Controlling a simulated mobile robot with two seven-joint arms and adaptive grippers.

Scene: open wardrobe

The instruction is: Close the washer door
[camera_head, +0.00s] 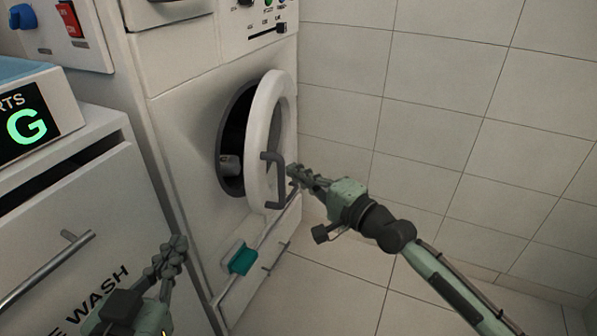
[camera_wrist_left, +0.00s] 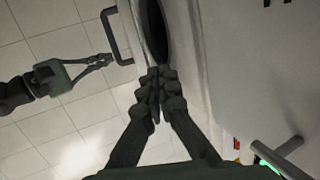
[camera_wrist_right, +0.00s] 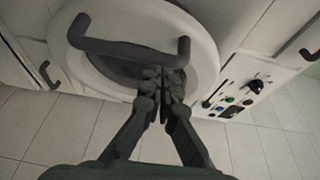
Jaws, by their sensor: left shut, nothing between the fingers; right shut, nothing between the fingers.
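The washer door (camera_head: 284,105) is a round white ring with a dark grey bar handle (camera_head: 272,180). It stands ajar, swung out to the right from the dark round opening (camera_head: 232,140) of the white washer (camera_head: 185,125). My right gripper (camera_head: 293,171) is shut and empty, close to the right of the handle; I cannot tell if it touches. The right wrist view shows the handle (camera_wrist_right: 125,47) and door (camera_wrist_right: 205,60) just beyond the fingertips. My left gripper (camera_head: 178,243) is shut and empty, low in front of the washer, apart from the door.
A white unit with a bar handle (camera_head: 45,270) and a green-lit display (camera_head: 27,125) stands at the left. A teal piece (camera_head: 242,260) and a rail (camera_head: 262,245) are low on the washer front. A tiled wall (camera_head: 440,100) bounds the right; the floor (camera_head: 345,270) there is clear.

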